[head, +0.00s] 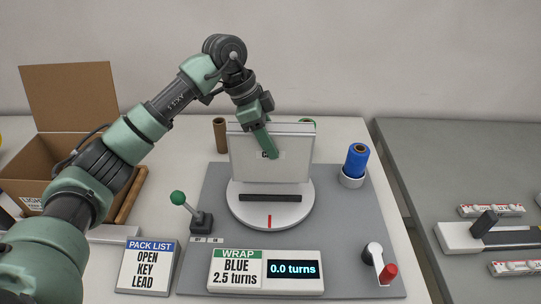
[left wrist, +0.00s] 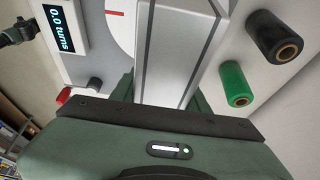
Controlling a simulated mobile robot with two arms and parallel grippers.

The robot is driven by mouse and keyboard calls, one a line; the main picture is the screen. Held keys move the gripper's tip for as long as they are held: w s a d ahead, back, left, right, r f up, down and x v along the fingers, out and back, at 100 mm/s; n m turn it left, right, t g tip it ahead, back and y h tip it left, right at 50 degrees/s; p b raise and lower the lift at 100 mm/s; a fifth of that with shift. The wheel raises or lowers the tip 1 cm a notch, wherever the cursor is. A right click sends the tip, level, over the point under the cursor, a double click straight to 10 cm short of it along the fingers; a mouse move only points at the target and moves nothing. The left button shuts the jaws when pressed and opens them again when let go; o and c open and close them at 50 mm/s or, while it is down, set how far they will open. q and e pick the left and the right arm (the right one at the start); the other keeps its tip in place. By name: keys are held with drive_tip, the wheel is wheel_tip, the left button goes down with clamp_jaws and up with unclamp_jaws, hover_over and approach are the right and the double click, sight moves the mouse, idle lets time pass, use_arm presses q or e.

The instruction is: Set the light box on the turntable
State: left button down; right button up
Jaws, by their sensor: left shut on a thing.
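The light box (head: 296,158) is a flat white panel with grey edges. It stands upright over the round white turntable (head: 240,205); I cannot tell whether its lower edge touches it. My left gripper (head: 267,146) is shut on the light box from above, one green finger lying over its front face. In the left wrist view the light box (left wrist: 175,50) runs up from between the fingers, with part of the turntable (left wrist: 120,22) beside it. My right gripper is absent from the head view; a dark part (left wrist: 16,32) at the left wrist view's upper left may be it.
A green-knobbed lever (head: 180,199), a display (head: 293,270) reading 0.0 turns and a red-handled crank (head: 386,272) lie in front. An open carton (head: 40,160) is left.

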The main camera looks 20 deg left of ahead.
use_arm(q)
drive_tip(key=shift+f+p, duration=0.4)
drive_tip(key=shift+f, duration=2.45)
drive_tip(key=c, duration=0.7)
unclamp_jaws()
drive_tip(key=b+v, duration=0.2)
drive_tip(key=v, duration=1)
